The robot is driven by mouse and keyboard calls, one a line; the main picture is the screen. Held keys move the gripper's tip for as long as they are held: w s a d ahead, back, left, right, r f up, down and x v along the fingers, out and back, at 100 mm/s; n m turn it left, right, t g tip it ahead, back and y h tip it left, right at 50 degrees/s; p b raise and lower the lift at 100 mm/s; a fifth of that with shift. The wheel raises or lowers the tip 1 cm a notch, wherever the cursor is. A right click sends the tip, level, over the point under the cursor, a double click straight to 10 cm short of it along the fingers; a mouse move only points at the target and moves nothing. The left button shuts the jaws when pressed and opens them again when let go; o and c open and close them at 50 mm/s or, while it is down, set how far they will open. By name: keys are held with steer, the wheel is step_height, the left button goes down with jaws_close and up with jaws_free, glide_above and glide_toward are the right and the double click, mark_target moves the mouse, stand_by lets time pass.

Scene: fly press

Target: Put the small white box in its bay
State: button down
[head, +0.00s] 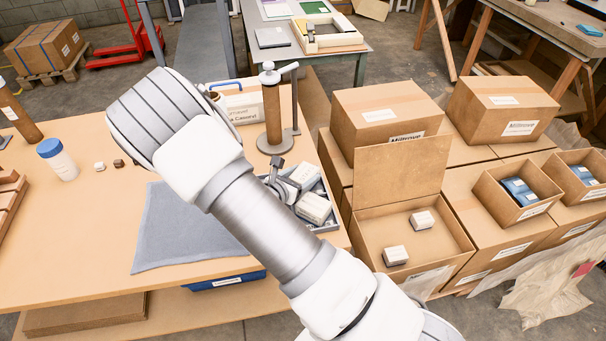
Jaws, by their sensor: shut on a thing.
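My gripper (277,180) shows only in part, as a dark grey piece beside my arm, low over a grey tray (329,228) on the bench. It is shut on a small white box, but my arm hides most of the grip, and I cannot tell which box it holds. In the tray lie small white boxes, one at the back (303,174) and one nearer the front (313,207). To the right, an open cardboard carton (372,238) with its flap up holds two small white boxes, one at the back right (423,219) and one at the front left (396,255).
A brown cylinder on a round stand (272,115) rises behind the tray. A grey cloth (185,235) lies left of my arm, and a white bottle with a blue cap (58,160) stands farther left. Closed cartons (387,115) and small open boxes with blue packs (518,190) flank the open carton.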

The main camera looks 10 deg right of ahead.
steer(key=shift+f, duration=0.15)
steer(key=shift+c, duration=0.2)
jaws_free()
